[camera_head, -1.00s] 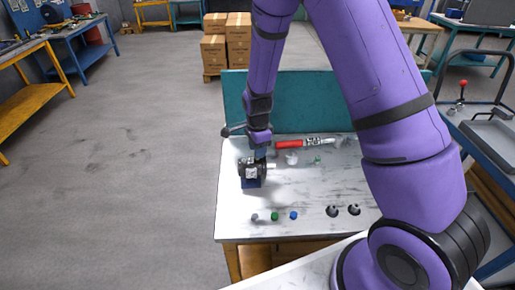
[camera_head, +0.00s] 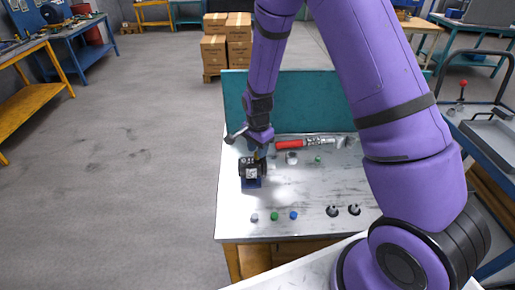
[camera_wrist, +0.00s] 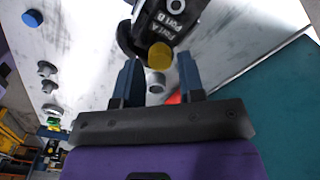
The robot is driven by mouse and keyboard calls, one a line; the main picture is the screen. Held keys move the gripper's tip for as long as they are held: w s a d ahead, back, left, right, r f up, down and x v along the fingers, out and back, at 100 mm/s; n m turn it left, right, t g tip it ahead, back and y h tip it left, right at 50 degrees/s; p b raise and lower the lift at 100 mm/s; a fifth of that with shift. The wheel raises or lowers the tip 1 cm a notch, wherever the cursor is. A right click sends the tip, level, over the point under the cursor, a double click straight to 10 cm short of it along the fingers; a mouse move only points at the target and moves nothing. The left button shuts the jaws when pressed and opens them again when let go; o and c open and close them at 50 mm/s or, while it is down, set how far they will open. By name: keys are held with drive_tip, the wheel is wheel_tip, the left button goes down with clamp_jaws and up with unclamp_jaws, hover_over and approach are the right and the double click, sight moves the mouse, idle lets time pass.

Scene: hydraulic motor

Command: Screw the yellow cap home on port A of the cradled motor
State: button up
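The dark motor (camera_head: 250,169) sits in a blue cradle (camera_head: 251,184) at the left of the bench. In the wrist view the motor (camera_wrist: 158,22) shows at the top, with Port A and Port B labels. The yellow cap (camera_wrist: 160,55) is at the motor's near side, by the Port A label. Its seating and threads are hidden. My gripper (camera_wrist: 158,62) points at the cap, with one finger on each side. The fingers look apart from the cap, with narrow gaps. In the head view my gripper (camera_head: 260,152) is just above the motor's upper right side.
Grey, green and blue caps (camera_head: 274,216) lie along the front, with two dark fittings (camera_head: 343,210). A teal panel (camera_head: 315,102) stands behind the bench.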

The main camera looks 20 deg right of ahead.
clamp_jaws()
drive_tip(key=m, duration=0.5)
drive_tip(key=shift+m, duration=0.4)
drive_tip(key=m, duration=0.4)
drive_tip(key=shift+f+m, duration=0.1)
drive_tip(key=shift+m, duration=0.2)
unclamp_jaws()
